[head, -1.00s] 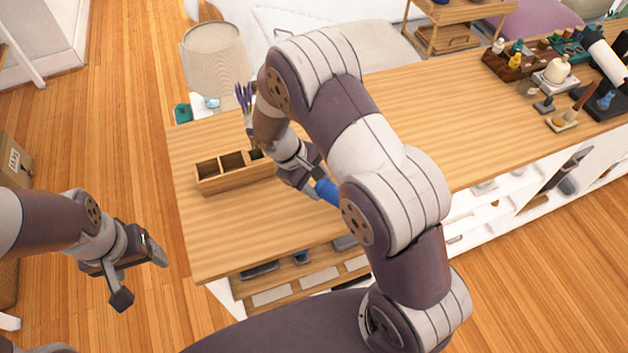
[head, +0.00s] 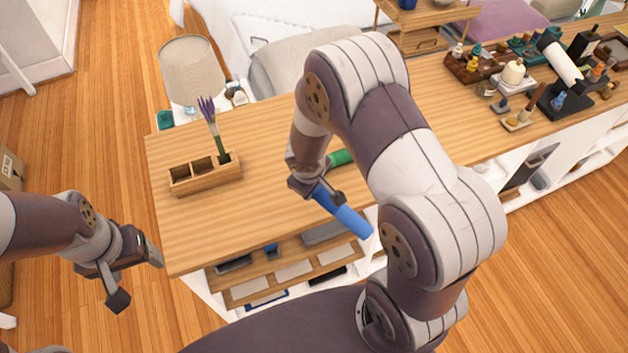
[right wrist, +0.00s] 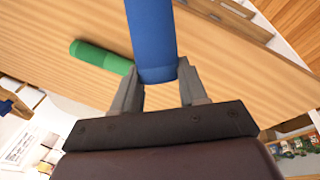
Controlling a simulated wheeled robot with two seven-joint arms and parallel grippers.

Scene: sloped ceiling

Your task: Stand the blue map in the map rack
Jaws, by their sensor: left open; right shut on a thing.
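The blue map (head: 348,218) is a rolled blue cylinder. My right gripper (head: 318,190) is shut on it near one end and holds it tilted at the counter's front edge. In the right wrist view the blue map (right wrist: 152,35) stands up between the two fingers (right wrist: 160,88). The map rack (head: 205,177) is a wooden box with compartments at the counter's left end; a purple flower sprig (head: 212,125) stands in its right compartment. My left gripper (head: 130,278) is open and empty, left of the counter above the floor.
A green roll (head: 342,157) lies on the counter behind my right gripper; it also shows in the right wrist view (right wrist: 100,56). A lamp (head: 192,70) stands behind the counter. Bottles and stands (head: 515,75) crowd the right end. The counter between rack and right gripper is clear.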

